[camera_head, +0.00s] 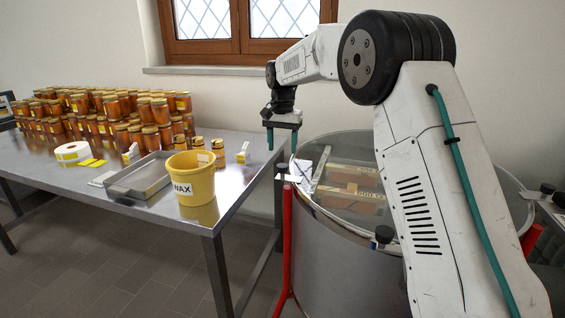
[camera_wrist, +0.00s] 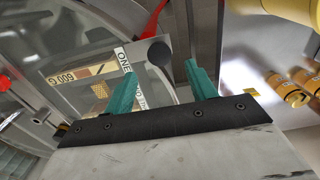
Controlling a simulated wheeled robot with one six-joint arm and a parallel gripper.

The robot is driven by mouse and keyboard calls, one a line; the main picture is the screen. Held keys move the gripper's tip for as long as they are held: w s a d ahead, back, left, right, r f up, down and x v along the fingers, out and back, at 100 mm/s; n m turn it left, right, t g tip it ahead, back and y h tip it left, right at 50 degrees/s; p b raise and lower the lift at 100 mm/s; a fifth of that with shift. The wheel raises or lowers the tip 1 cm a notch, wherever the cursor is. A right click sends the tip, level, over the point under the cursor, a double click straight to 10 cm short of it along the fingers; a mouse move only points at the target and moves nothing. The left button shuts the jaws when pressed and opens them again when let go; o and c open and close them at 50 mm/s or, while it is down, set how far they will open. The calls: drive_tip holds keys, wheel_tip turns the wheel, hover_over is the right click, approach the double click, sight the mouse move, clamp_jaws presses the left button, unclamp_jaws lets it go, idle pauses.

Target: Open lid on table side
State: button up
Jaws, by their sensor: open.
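The round metal tank (camera_head: 340,270) stands right of the table, with a clear lid (camera_head: 345,145) lying flat over its top. A crossbar (camera_head: 320,170) divides the lid, and wooden frames show through it. A dark knob (camera_head: 280,170) sits at the lid's table-side edge. In the wrist view a round black knob (camera_wrist: 158,51) shows just beyond and between my fingertips. My gripper (camera_head: 282,147) is open and empty, its teal fingers pointing down above the table-side rim. It also shows in the wrist view (camera_wrist: 160,68). I see no contact with the knob.
The steel table (camera_head: 240,150) stands left of the tank. It holds a yellow WAX bucket (camera_head: 192,178) near the tank, a metal tray (camera_head: 140,178), a label roll (camera_head: 72,152) and many honey jars (camera_head: 110,105). A red tank leg (camera_head: 287,240) stands between tank and table.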

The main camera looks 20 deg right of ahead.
sight(282, 165)
drive_tip(key=shift+f, duration=3.1)
